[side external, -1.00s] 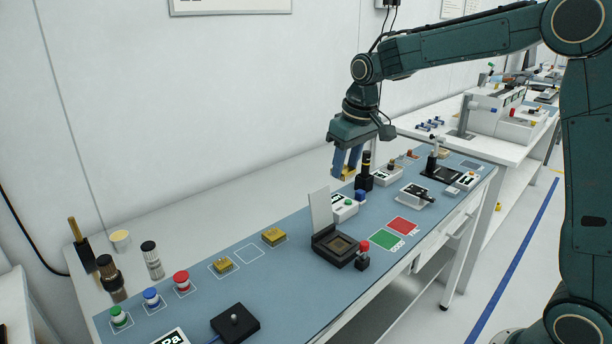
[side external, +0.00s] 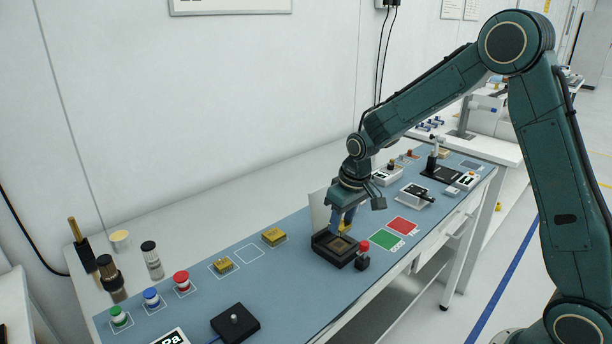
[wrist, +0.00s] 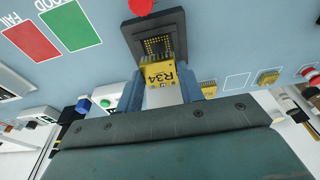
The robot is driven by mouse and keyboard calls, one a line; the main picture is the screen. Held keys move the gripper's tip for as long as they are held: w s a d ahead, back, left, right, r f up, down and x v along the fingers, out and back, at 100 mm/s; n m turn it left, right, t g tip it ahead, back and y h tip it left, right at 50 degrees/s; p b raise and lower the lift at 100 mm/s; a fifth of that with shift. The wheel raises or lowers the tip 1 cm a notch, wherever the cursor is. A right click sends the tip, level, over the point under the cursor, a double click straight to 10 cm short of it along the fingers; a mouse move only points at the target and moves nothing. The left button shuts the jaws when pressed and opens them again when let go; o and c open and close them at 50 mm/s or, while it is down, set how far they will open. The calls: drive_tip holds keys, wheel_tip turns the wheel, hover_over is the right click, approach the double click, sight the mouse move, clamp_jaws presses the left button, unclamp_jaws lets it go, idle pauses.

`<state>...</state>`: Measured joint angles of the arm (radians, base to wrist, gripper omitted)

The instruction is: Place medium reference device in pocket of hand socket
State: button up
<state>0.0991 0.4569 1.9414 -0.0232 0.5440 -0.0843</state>
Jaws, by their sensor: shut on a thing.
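The medium reference device (wrist: 160,76) is a gold block marked R34, clamped between the two blue fingers of my gripper (wrist: 160,88). In the side view the device (side external: 346,228) shows as a small gold patch at the fingertips of my gripper (side external: 345,222), low over the back part of the hand socket. The hand socket (side external: 327,255) is a black frame with a square pocket. In the wrist view the socket (wrist: 181,33) lies just beyond the device, its gold-dotted pocket still partly uncovered. The device covers the socket's near edge; whether they touch is unclear.
A pale upright lid (side external: 319,208) stands behind the socket. A red-knobbed lever (side external: 363,247) stands at its right front. Green (side external: 384,240) and red (side external: 404,226) pads lie to the right. Two gold devices (side external: 222,265) (side external: 274,237) sit left, with an empty outlined square between.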

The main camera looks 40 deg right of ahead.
sight(344, 226)
drive_tip(key=shift+f, duration=0.15)
drive_tip(key=shift+f, duration=2)
drive_tip(key=shift+f, duration=0.1)
drive_tip(key=o, duration=0.9)
drive_tip(key=shift+s+r, duration=0.4)
drive_tip(key=shift+r, duration=1.6)
drive_tip(key=shift+s+r, duration=0.4)
drive_tip(key=shift+r, duration=1.65)
drive_tip(key=shift+s+r, duration=0.4)
drive_tip(key=shift+r, duration=1.6)
